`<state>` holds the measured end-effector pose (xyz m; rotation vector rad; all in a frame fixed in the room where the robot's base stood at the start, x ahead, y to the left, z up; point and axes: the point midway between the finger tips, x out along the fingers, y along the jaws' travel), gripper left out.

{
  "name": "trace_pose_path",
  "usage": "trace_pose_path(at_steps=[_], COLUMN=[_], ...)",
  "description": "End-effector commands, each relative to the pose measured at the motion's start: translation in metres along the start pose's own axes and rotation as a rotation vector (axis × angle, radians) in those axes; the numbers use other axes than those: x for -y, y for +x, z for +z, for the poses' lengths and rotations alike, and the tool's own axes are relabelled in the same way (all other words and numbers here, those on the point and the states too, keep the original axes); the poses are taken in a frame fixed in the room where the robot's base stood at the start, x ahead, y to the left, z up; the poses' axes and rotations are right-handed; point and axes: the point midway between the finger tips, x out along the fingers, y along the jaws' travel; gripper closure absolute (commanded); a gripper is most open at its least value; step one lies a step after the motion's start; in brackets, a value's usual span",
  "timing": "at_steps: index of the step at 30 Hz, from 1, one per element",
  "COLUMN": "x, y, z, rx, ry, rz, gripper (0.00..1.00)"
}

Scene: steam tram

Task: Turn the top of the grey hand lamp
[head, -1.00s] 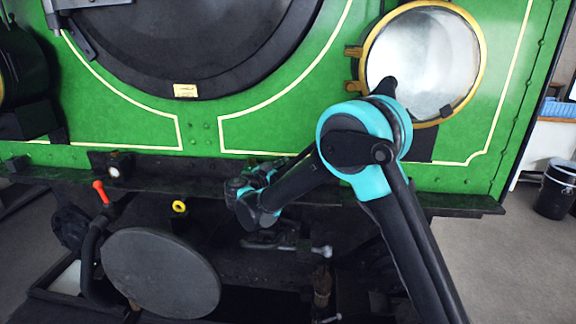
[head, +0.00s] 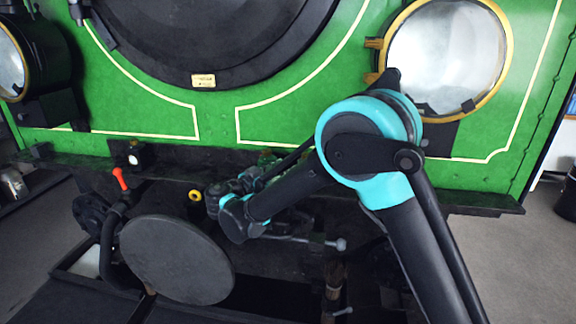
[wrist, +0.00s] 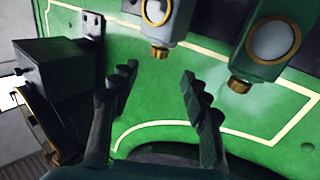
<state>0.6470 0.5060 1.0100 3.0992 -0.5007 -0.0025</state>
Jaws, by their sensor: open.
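One lamp (wrist: 180,20) is at the top middle, and a greener-grey lamp (wrist: 262,68) is at the upper right. In the head view my arm hides these lamps and the fingers are unclear.
The green tram front (head: 285,115) carries a large brass-rimmed headlamp (head: 445,55) at the right, above a black ledge (head: 465,200). A round buffer (head: 178,260) and a red-handled pipe (head: 120,178) are at lower left. A black bracket box (wrist: 72,75) stands left of my fingers.

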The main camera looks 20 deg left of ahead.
Motion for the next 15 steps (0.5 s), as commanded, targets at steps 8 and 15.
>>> trace_pose_path(at_steps=[8,15], x=[0.0,-0.012], y=[-0.003,-0.002], z=[0.0,-0.002], rx=[0.0,0.0], ry=[0.0,0.0], rz=[0.0,-0.076], gripper=[0.53,0.53])
